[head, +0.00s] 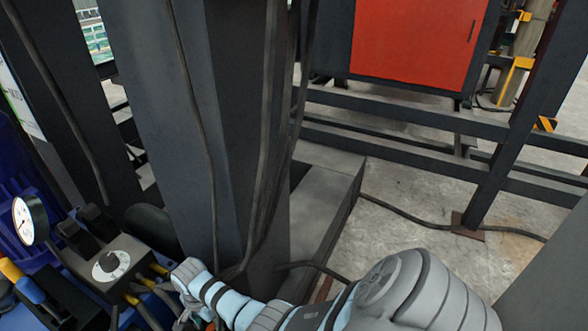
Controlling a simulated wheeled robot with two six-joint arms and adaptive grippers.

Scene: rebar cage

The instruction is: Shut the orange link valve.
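No orange link valve can be clearly picked out. In the head view at lower left, several small yellow-orange fittings (158,270) sit along the right side of a dark control box (88,250) with a round white-faced dial (108,265). A yellow-and-blue handle (22,281) stands left of the box. One of my arms reaches in from the lower right, and its gripper (188,317) is a small grey shape at the bottom edge, close to the fittings. Its fingers are mostly hidden, so I cannot tell whether it is open or touching anything. My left gripper is not in view.
A round pressure gauge (29,220) stands left of the box. A thick dark steel column (172,120) with hanging cables rises behind my arm. Dark rails (400,115) and a red panel (415,40) are at the back. Concrete floor (400,215) is open at right, crossed by a cable.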

